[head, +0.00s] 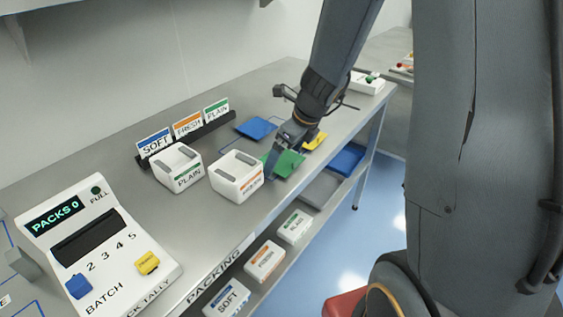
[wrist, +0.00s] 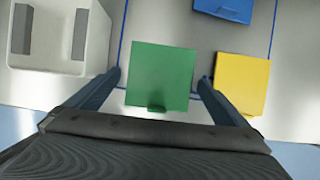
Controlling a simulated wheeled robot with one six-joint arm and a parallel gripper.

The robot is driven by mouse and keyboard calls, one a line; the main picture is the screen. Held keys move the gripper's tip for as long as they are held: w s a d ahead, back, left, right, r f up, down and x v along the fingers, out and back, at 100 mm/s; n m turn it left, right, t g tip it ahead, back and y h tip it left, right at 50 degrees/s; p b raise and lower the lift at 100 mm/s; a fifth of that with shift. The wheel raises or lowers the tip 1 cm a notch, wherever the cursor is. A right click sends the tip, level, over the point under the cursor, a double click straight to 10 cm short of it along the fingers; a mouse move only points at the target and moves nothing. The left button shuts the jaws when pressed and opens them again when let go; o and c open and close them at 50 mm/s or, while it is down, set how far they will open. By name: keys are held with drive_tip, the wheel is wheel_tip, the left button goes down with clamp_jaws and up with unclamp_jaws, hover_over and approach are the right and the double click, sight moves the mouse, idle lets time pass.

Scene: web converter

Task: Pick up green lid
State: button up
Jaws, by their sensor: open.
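The green lid (head: 290,163) lies flat on the metal bench, between a white box and a yellow lid. In the wrist view the green lid (wrist: 160,72) is square, with a small tab (wrist: 156,108) on its near edge. My gripper (head: 272,165) is low over the bench at the lid. In the wrist view the fingers of my gripper (wrist: 160,82) are apart, one on each side of the green lid, and neither visibly touches it. I cannot tell their exact height above the bench.
The yellow lid (wrist: 242,83) lies close to the right finger. A blue lid (head: 256,128) lies behind. A white box (head: 237,180) stands left of the green lid, with another labelled PLAIN (head: 178,172) beyond it. The tally machine (head: 95,240) is at the near left.

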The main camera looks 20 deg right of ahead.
drive_tip(key=c, duration=1)
drive_tip(key=shift+r, duration=0.15)
